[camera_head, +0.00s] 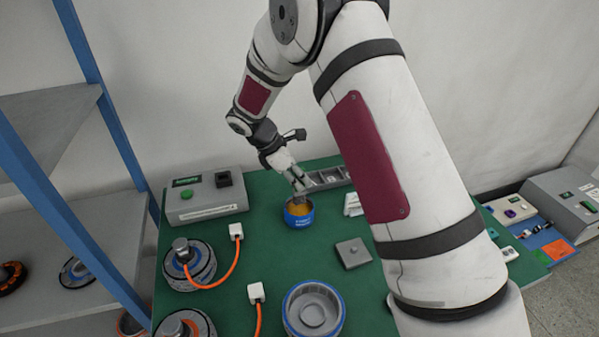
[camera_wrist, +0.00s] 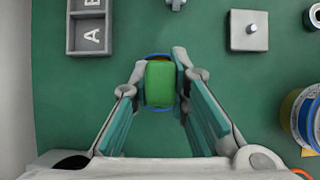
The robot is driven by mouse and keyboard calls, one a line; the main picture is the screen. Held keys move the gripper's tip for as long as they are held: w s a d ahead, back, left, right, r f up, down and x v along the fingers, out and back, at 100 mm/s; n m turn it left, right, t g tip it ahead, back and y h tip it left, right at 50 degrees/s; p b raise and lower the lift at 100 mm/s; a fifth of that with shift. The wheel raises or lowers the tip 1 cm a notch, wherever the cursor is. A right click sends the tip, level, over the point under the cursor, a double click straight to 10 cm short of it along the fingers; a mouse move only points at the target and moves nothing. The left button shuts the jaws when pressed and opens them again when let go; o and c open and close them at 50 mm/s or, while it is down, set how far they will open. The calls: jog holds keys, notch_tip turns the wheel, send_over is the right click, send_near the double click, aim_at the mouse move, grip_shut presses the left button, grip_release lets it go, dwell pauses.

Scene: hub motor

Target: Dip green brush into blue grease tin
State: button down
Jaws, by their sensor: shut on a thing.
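The blue grease tin (camera_head: 299,219) stands on the green table, open at the top with yellow-orange grease inside. My gripper (camera_head: 301,190) points down directly over the tin. In the wrist view it is shut on the green brush (camera_wrist: 160,84), whose green block shows end-on between the fingers. The blue rim of the tin (camera_wrist: 158,55) shows just behind the brush in that view. The brush's lower end is at the tin's mouth or inside it; the fingers and tin hide how deep it goes.
A grey box with a green button (camera_head: 207,198) stands at the left back. A sectioned grey tray (camera_head: 326,178) lies behind the tin. A grey square plate with a stud (camera_head: 352,253) and a round grey housing (camera_head: 313,309) are in front. Motors with orange cables (camera_head: 190,263) are at left.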

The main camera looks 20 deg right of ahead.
aim_at(296, 190)
jog(key=shift+f, duration=0.35)
jog(key=shift+f, duration=0.1)
jog(key=shift+f+b, duration=1)
jog(key=shift+f, duration=1.5)
jog(key=shift+r, duration=0.15)
jog(key=shift+r+p, duration=1.05)
jog(key=shift+r, duration=3.05)
